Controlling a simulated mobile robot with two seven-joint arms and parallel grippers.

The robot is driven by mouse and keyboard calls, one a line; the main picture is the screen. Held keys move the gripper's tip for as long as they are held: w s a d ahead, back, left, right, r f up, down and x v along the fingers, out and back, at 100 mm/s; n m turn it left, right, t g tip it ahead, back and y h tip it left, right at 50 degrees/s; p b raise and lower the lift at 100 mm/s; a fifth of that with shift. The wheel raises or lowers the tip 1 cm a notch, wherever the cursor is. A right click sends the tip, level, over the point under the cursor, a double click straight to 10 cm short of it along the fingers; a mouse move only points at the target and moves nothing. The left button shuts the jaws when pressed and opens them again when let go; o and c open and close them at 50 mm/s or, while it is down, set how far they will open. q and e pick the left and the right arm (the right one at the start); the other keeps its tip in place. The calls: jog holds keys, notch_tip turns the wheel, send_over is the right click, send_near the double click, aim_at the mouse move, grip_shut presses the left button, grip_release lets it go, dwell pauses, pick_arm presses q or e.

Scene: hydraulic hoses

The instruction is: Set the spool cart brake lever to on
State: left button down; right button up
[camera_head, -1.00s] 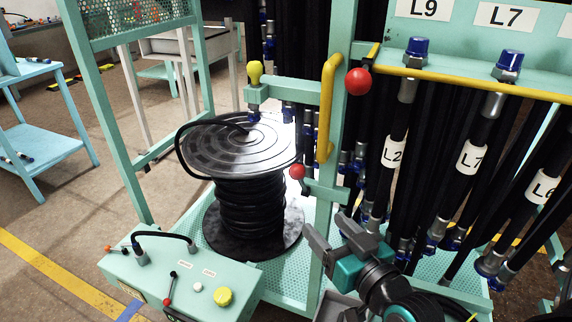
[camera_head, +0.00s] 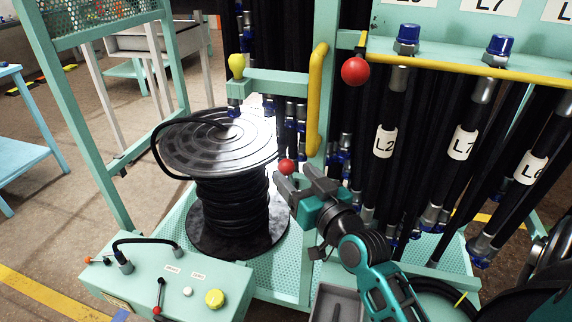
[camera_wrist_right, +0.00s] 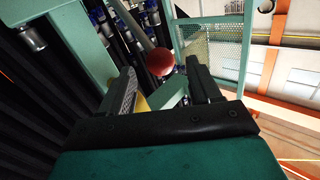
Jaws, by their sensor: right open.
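A red ball knob (camera_head: 286,167) sits low on the mint frame, right of the black hose spool (camera_head: 232,205). In the right wrist view the red ball (camera_wrist_right: 160,62) is on a grey rod, framed between the fingertips. My right gripper (camera_head: 296,179) is open beside this knob in the head view. I cannot tell whether the fingers touch it. A second red ball knob (camera_head: 355,71) stands higher on the upright post. No label shows which one is the brake lever. My left gripper is out of view.
A mint control box (camera_head: 170,280) with buttons and small levers is at the front left. A yellow handle (camera_head: 317,100) runs along the post above the gripper. Labelled black hoses (camera_head: 440,165) hang close on the right. Open floor lies left.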

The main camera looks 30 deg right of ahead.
aim_at(291, 172)
jog(key=shift+w+d, duration=0.15)
jog(key=shift+w, duration=2.05)
jog(key=shift+c, duration=0.3)
grip_shut()
